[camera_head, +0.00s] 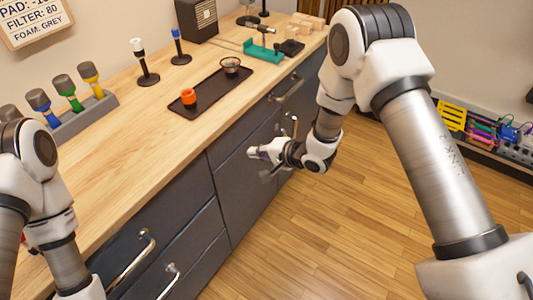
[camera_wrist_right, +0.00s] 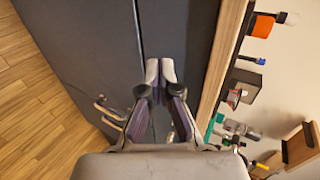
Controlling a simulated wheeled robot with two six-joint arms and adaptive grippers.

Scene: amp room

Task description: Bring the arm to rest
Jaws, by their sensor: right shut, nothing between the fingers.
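My right arm comes in from the right in the head view and hangs in front of the cabinet. Its gripper (camera_head: 258,154) is beside the dark drawer fronts, below the counter's front edge, and is shut and empty. In the right wrist view the two fingertips (camera_wrist_right: 161,71) are close together with nothing between them, in front of a dark cabinet panel. My left arm stands at the left edge of the head view. Its gripper is not visible.
The wooden counter (camera_head: 130,135) holds a black tray (camera_head: 213,92) with an orange cup (camera_head: 189,96) and a small bowl (camera_head: 230,65). Metal handles (camera_head: 130,262) stick out from the drawers. The wooden floor (camera_head: 340,230) is clear. A rack of coloured cables (camera_head: 490,125) stands at the right.

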